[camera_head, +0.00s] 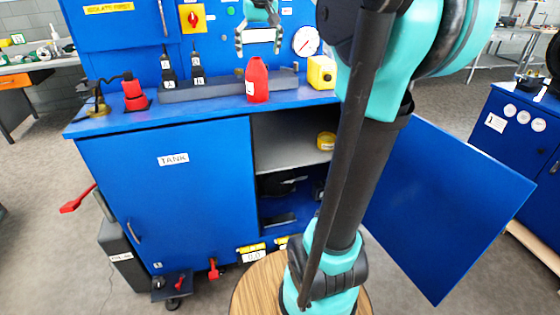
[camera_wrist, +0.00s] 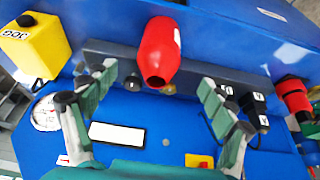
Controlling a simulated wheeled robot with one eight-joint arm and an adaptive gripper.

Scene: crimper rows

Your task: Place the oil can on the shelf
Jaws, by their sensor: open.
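A red bottle-shaped can (camera_head: 257,80) with a white label stands upright on the blue cabinet top; I cannot tell for certain that it is the oil can. It also shows in the wrist view (camera_wrist: 159,50), its dark spout opening facing my gripper. My gripper (camera_head: 259,48) is open and empty, above and behind the red can. In the wrist view, its fingers (camera_wrist: 157,80) are spread to either side of the can's spout end, without visible contact. The grey shelf (camera_head: 285,135) is inside the open right half of the cabinet. My arm covers part of it.
A yellow round item (camera_head: 326,141) lies on the shelf. A grey holder (camera_head: 200,91), two black radios and a red item (camera_head: 134,95) are to the left. The open blue door (camera_head: 445,205) juts out right.

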